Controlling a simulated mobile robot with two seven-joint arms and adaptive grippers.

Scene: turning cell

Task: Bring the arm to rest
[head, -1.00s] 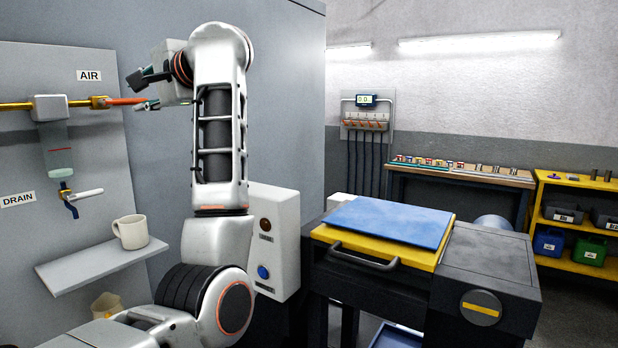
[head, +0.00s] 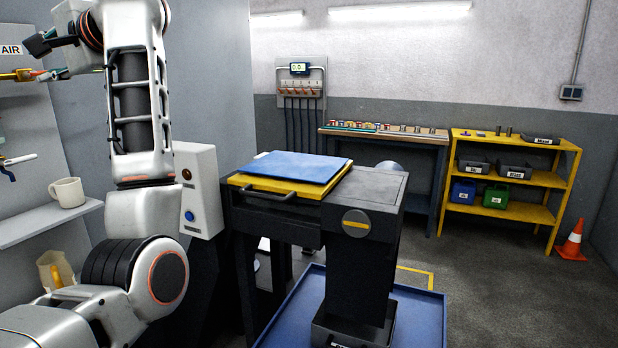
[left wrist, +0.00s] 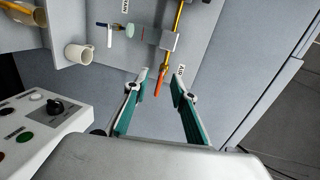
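My left gripper (head: 42,58) is at the upper left of the head view, in front of the grey wall panel, beside the orange valve handle (head: 28,75) near the AIR label. In the left wrist view my left gripper (left wrist: 159,78) has its two teal-padded fingers spread apart. The orange handle (left wrist: 160,82) shows between the fingertips, and nothing is gripped. I cannot tell how far the handle is from the fingers. My left arm is raised and bent at the elbow. My right gripper is not in view.
A cream mug (head: 68,192) stands on the wall shelf (head: 45,222). A grey control box (head: 200,190) is right of my arm. A dark bench stand with a blue-topped yellow lid (head: 290,168) stands mid-view. A yellow rack (head: 512,212) and a cone (head: 572,242) are at the right.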

